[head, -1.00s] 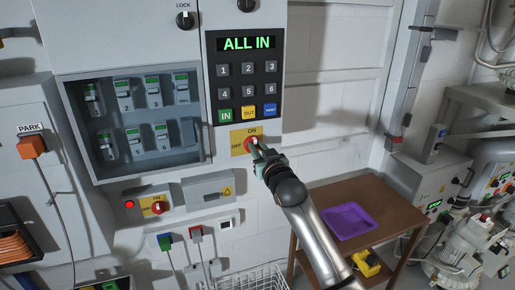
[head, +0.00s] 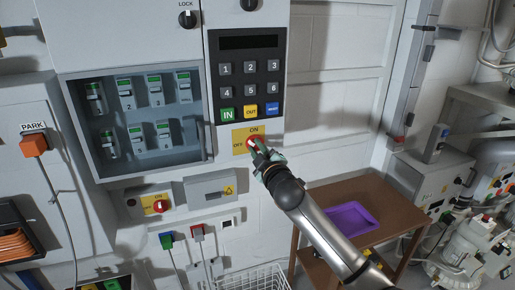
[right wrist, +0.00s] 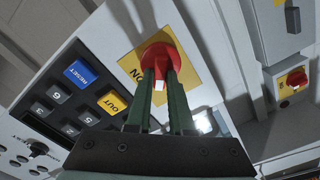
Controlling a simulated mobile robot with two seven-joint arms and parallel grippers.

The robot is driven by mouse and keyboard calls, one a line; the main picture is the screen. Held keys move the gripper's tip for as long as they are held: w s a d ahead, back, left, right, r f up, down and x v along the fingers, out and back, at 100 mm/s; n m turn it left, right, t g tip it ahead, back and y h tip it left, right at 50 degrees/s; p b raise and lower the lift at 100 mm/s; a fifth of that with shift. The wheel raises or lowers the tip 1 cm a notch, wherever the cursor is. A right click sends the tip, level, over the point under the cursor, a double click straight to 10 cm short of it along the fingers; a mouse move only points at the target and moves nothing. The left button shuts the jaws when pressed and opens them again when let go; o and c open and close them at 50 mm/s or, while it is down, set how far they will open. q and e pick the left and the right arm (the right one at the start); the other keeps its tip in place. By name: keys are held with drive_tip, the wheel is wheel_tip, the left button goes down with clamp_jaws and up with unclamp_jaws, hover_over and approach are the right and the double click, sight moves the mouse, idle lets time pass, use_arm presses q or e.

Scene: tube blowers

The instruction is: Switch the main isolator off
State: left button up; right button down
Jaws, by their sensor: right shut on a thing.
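The main isolator is a red rotary knob (head: 256,146) on a yellow ON/OFF plate (head: 240,135) below the keypad. My right gripper (head: 262,155) is shut on this knob, partly covering it in the head view. In the right wrist view, my green fingers (right wrist: 166,95) stand either side of the red knob (right wrist: 158,57), with its white mark between them. The keypad's display (head: 250,42) is blank. My left gripper is not in view.
A second red knob (head: 160,206) on a yellow plate sits lower left, beside a dark lamp. A glazed cabinet (head: 203,150) of breakers is left of the keypad. A brown table (head: 395,215) with a purple tray (head: 372,217) stands right; a wire basket (head: 262,277) is below.

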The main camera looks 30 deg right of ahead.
drive_tip(key=n, duration=0.3)
drive_tip(key=shift+f+n, duration=0.2)
drive_tip(key=shift+n, duration=0.2)
drive_tip(key=shift+a+f+n, duration=0.1)
drive_tip(key=shift+f+n, duration=0.05)
drive_tip(key=shift+n, duration=2.05)
drive_tip(key=c, duration=0.8)
unclamp_jaws()
drive_tip(key=b+v, duration=0.2)
drive_tip(key=v, duration=1)
drive_tip(key=shift+s, duration=0.2)
